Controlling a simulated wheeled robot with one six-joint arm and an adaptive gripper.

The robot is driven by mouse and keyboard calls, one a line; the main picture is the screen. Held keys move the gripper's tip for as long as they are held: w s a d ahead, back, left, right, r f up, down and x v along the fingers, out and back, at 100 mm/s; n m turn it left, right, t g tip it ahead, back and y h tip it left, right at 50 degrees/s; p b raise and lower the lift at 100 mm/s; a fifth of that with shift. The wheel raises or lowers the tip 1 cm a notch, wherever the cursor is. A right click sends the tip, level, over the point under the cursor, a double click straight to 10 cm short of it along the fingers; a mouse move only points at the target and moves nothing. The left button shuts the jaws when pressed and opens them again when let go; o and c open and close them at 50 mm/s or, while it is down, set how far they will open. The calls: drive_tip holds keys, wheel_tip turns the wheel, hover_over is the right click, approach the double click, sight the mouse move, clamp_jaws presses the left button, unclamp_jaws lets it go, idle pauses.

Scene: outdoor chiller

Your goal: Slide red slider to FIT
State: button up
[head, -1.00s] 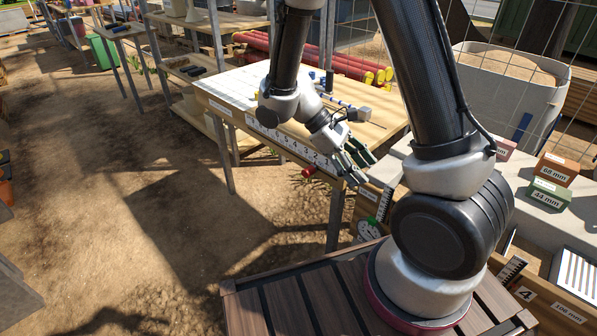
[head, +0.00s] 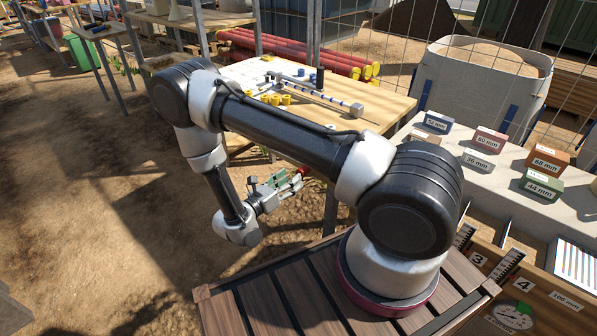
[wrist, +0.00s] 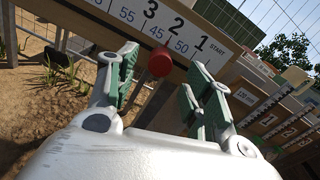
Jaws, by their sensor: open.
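The red slider is a round red knob (wrist: 160,64) on the table's front edge, under a white scale strip (wrist: 172,28). In the wrist view the strip reads 3, 2, 1 and START, with 55, 45 and 50 below. The knob sits near the 45 and 50 marks. My gripper (wrist: 170,76) is open, with the knob between its green-padded fingers in the picture and apparently beyond them; contact cannot be told. In the head view my gripper (head: 284,180) points at the red knob (head: 303,171). No FIT mark is readable, and my arm hides most of the strip there.
The wooden table (head: 375,104) carries a rod with blue bands (head: 318,93) and yellow pieces. Open dirt ground lies at left.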

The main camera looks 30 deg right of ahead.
drive_tip(key=x, duration=0.6)
drive_tip(key=shift+w+d, duration=0.1)
drive_tip(key=shift+d, duration=0.2)
drive_tip(key=shift+c, duration=0.4)
clamp_jaws()
